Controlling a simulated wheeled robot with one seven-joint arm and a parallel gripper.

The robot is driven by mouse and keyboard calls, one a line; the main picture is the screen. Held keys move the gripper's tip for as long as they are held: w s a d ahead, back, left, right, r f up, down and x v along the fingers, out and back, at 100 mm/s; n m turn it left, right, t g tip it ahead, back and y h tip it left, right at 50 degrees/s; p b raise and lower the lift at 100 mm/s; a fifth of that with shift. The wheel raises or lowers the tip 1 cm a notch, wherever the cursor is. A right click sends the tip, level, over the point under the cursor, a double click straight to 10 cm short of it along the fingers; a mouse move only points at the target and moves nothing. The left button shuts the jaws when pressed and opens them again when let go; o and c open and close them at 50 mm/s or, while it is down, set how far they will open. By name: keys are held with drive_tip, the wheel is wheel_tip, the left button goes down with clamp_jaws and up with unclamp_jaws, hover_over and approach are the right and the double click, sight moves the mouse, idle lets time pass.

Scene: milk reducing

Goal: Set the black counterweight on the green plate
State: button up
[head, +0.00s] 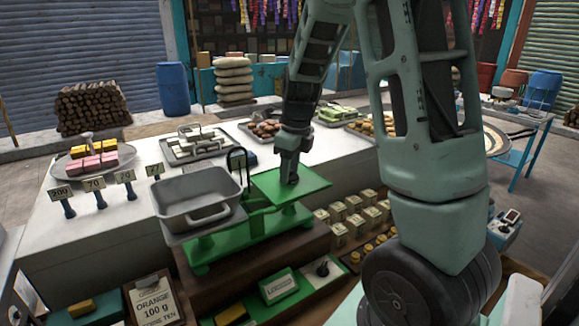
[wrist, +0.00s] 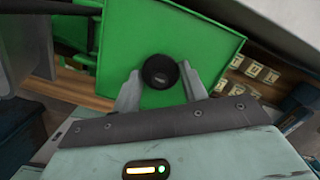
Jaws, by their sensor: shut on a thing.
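The green plate (head: 311,187) is the right pan of a green balance scale (head: 215,250) on the counter. It also fills much of the wrist view (wrist: 122,40). My gripper (head: 292,178) points down over the middle of the plate. In the wrist view, the black counterweight (wrist: 159,71) is round and sits between the two fingertips of my gripper (wrist: 158,82), which are shut on it. The green plate is right beneath it. I cannot tell whether the counterweight touches the plate.
A grey pan (head: 197,195) stands on the scale's left side. Several small labelled blocks (head: 353,204) sit right of the scale. Price signs (head: 95,183) and trays of goods (head: 193,145) stand on the white counter (head: 130,225) behind and to the left.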

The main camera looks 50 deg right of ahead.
sight(295, 177)
drive_tip(key=shift+f, duration=0.1)
drive_tip(key=o, duration=1.1)
drive_tip(key=r, duration=0.4)
drive_tip(key=s+r+b, duration=0.1)
drive_tip(key=r, duration=0.7)
drive_tip(key=shift+s+d+r, duration=0.1)
drive_tip(key=shift+s+d, duration=0.1)
drive_tip(key=shift+d, duration=0.05)
